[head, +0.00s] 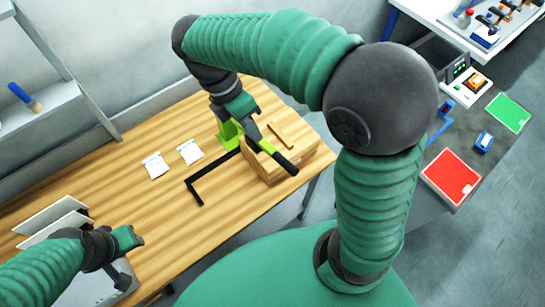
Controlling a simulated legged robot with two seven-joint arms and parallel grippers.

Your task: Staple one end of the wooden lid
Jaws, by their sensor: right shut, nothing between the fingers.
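A wooden box (298,168) stands near the right edge of the wooden table, with a small wooden strip (280,135) on its top. A lime-green tool with a black handle (284,161), like a stapler, shows at the box's left side and over its top. My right gripper (250,129) reaches down at this tool, beside the box. It is shut with nothing between its fingers; the tool and hand overlap, so contact is unclear. My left gripper (138,238) is at the lower left, low over the table's near side; its fingers are too small to read.
A black L-shaped bracket (195,187) lies left of the box. Two white cards (155,165) lie on the table. White panels (50,215) stand at the left. A side bench at the right holds a red tray (451,178) and a green tray (508,113).

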